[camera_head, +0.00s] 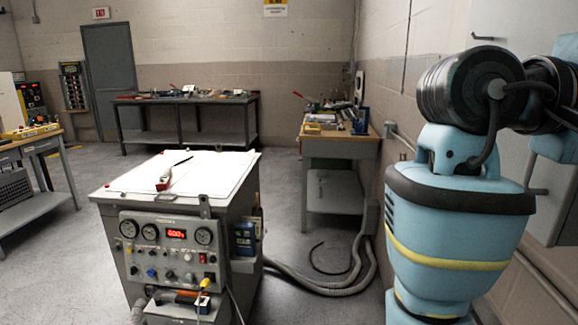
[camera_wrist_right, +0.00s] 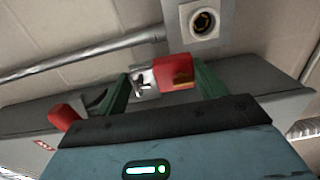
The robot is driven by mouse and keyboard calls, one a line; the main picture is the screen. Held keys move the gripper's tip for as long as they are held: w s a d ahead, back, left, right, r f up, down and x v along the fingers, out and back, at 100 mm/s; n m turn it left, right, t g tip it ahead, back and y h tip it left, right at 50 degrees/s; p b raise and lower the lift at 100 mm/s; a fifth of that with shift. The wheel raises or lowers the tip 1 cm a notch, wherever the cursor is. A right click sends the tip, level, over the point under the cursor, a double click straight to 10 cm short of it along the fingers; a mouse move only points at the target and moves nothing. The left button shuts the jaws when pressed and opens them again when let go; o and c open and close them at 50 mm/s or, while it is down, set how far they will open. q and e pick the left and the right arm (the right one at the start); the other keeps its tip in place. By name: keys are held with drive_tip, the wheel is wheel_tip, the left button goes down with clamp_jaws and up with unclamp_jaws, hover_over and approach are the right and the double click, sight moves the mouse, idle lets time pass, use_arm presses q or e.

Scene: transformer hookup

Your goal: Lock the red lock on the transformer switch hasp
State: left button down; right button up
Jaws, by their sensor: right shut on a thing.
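In the right wrist view, my right gripper (camera_wrist_right: 160,80) has green fingers closed around a small red lock (camera_wrist_right: 178,71). A silver metal piece (camera_wrist_right: 143,83) sits beside the lock between the fingers. I cannot tell whether it is the lock's shackle or the hasp, or whether the lock is engaged. A long grey box (camera_wrist_right: 265,77) lies right behind the fingers. A red part (camera_wrist_right: 68,116), perhaps a switch handle, shows at its left. In the head view the right gripper is out of the picture, and my left gripper is not in view.
A grey wall cabinet (camera_head: 510,30) stands behind my right arm. A grey instrument cart (camera_head: 170,250) with a white top (camera_head: 205,172) is at front left, with a bench (camera_head: 340,145) behind it. In the wrist view, a conduit (camera_wrist_right: 80,55) and a square fitting (camera_wrist_right: 203,22) are on the wall.

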drive_tip(key=o, duration=0.9)
drive_tip(key=shift+f, duration=0.2)
drive_tip(key=shift+a, duration=0.1)
